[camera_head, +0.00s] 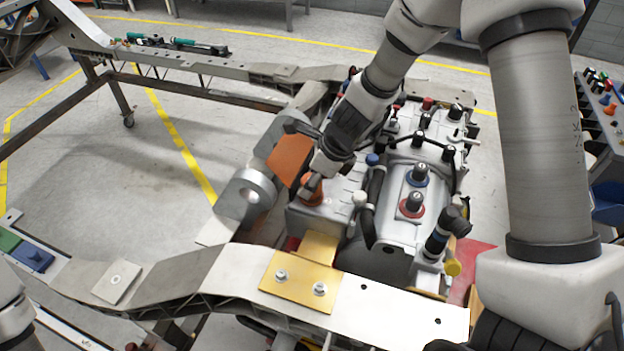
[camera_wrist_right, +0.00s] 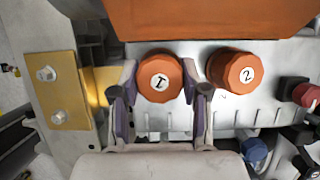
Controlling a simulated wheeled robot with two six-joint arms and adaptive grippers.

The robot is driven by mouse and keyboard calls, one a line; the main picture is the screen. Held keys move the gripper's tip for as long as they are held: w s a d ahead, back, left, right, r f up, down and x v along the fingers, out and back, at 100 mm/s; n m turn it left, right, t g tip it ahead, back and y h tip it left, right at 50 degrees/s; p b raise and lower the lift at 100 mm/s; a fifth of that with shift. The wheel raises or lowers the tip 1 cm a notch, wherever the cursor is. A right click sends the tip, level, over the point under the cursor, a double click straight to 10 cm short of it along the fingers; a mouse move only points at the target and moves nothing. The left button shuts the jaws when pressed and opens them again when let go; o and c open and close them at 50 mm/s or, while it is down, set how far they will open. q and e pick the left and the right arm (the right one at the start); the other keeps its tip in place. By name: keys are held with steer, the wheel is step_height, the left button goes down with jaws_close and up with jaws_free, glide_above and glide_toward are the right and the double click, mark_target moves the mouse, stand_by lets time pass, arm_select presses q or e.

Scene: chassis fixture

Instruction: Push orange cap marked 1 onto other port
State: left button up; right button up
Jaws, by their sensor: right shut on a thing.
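The orange cap marked 1 (camera_wrist_right: 160,79) is between the two fingers of my right gripper (camera_wrist_right: 161,92) in the right wrist view. The gripper is shut on its sides, and the number faces the camera. In the head view, my right gripper (camera_head: 320,172) reaches down to an orange cap (camera_head: 312,190) at the left edge of the grey metal housing (camera_head: 300,218). I cannot tell whether cap 1 is seated or lifted. A second orange cap, marked 2 (camera_wrist_right: 232,70), stands just right of it, apart from the fingers. No bare port shows clearly. My left gripper is out of view.
An orange-brown block (camera_head: 289,158) stands close left of the gripper; it also fills the top of the wrist view (camera_wrist_right: 215,18). Black, blue and red knobs crowd the housing to the right. A bolted gold plate (camera_head: 300,280) lies on the front rail.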

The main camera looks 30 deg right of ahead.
steer(key=shift+f+b, duration=0.55)
steer(key=shift+f, duration=0.15)
steer(key=o, duration=0.9)
step_height(320, 180, up, 6)
steer(key=p, duration=0.6)
steer(key=shift+r, duration=0.15)
